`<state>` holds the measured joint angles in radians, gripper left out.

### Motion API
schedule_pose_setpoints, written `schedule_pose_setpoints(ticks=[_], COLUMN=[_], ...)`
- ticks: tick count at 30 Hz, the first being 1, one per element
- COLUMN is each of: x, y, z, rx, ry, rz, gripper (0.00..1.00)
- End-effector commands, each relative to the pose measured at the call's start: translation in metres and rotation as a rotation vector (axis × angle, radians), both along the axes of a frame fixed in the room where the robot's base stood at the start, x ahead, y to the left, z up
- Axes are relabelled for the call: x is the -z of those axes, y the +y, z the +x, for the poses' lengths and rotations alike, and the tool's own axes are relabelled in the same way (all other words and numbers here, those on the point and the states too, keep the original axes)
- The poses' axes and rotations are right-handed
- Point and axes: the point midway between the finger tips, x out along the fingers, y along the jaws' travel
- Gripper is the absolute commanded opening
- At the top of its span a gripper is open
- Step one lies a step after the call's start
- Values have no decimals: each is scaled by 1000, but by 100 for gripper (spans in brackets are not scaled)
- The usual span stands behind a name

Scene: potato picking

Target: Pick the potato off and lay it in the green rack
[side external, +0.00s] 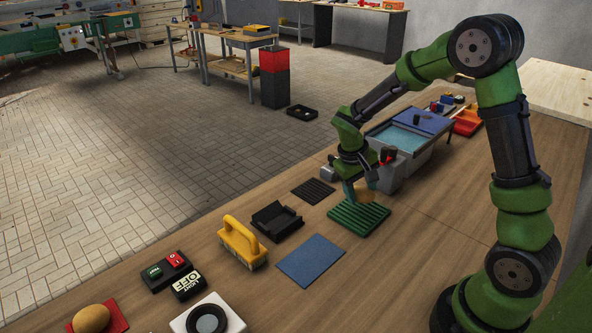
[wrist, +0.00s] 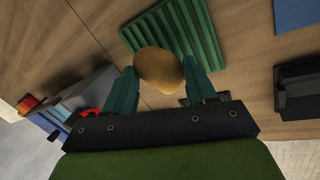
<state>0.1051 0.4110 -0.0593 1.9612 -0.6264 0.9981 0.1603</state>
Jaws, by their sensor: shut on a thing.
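My gripper (wrist: 160,80) is shut on a tan potato (wrist: 158,67), which sits between its two teal fingers in the wrist view. The potato also shows, partly hidden by a finger, in the side view (side external: 366,191). The green ribbed rack (side external: 359,217) lies flat on the wooden table just below and in front of the gripper. In the wrist view the rack (wrist: 187,35) lies right behind the potato. Whether the potato touches the rack I cannot tell.
A grey machine with a blue top (side external: 413,137) stands behind the gripper. A blue mat (side external: 311,260), a black tray (side external: 277,221), a yellow-handled brush (side external: 242,243) and a black ribbed pad (side external: 313,191) lie nearby. Another round tan object (side external: 91,319) rests on a red pad at the front left.

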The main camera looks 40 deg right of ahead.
Motion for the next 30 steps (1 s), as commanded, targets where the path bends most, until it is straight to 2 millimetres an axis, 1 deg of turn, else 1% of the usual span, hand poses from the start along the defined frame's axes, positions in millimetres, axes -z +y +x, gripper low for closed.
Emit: schedule_pose_setpoints(ticks=[5, 12, 19, 20, 21, 23, 24, 25, 30], x=[1, 10, 10, 10, 10, 10, 10, 10, 10], y=[0, 0, 0, 0, 0, 0, 0, 0, 0], z=[0, 0, 0, 0, 0, 0, 0, 0, 0], rx=[0, -1, -1, -1, 0, 0, 0, 0, 0], ry=[0, 1, 0, 0, 0, 0, 0, 0, 0], rz=[0, 0, 0, 0, 0, 0, 0, 0, 0], gripper=[20, 20, 20, 60, 67, 76, 82, 86, 86])
